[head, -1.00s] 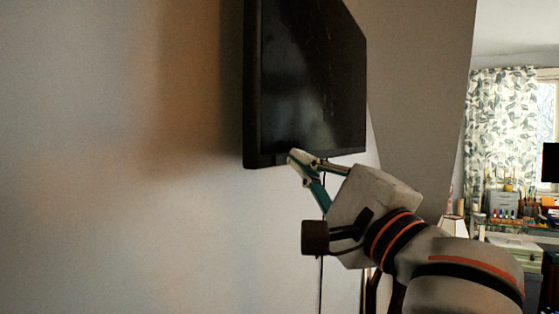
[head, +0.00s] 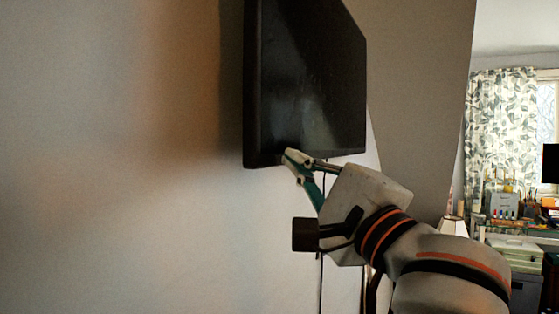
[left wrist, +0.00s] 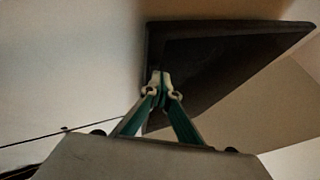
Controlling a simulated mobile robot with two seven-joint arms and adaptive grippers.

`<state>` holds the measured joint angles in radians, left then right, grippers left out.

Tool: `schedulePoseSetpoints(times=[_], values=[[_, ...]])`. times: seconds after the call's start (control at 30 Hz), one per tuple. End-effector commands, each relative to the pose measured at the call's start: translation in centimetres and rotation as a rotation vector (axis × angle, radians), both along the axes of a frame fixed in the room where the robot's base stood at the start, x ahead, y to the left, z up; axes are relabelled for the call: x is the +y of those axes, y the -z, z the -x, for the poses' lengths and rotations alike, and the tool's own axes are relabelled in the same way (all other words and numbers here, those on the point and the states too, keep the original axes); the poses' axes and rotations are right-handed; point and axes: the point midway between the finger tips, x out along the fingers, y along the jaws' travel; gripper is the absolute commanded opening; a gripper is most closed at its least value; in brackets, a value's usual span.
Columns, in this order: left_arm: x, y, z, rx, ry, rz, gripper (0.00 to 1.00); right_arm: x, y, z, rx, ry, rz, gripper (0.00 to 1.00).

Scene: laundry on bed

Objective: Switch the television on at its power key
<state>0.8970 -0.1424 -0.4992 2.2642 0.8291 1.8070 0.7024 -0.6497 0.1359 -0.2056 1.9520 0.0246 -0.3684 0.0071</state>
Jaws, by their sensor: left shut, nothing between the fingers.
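The television (head: 312,85) is a flat black panel on the wall, seen at a steep angle, and its screen is dark. It also shows from below in the left wrist view (left wrist: 215,50). My left gripper (head: 288,155) is shut and empty, with its tips at the television's lower edge near the front left corner. In the left wrist view the closed tips (left wrist: 160,78) overlap the television's underside; I cannot tell whether they touch it. I cannot make out the power key. My right gripper is not in view.
A thin dark cable (head: 321,275) hangs down the wall below the television. The pale wall (head: 120,200) on the left is bare. At the far right are a patterned curtain (head: 500,115) and a desk area with a lamp (head: 453,226) and several small items.

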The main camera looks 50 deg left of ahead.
Motion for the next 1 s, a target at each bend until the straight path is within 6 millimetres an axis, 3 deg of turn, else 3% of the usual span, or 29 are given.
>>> schedulePoseSetpoints(times=[1.0], values=[[0.45,0.02,0.15,0.000,0.000,0.000,0.00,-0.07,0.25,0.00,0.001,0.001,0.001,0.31]])
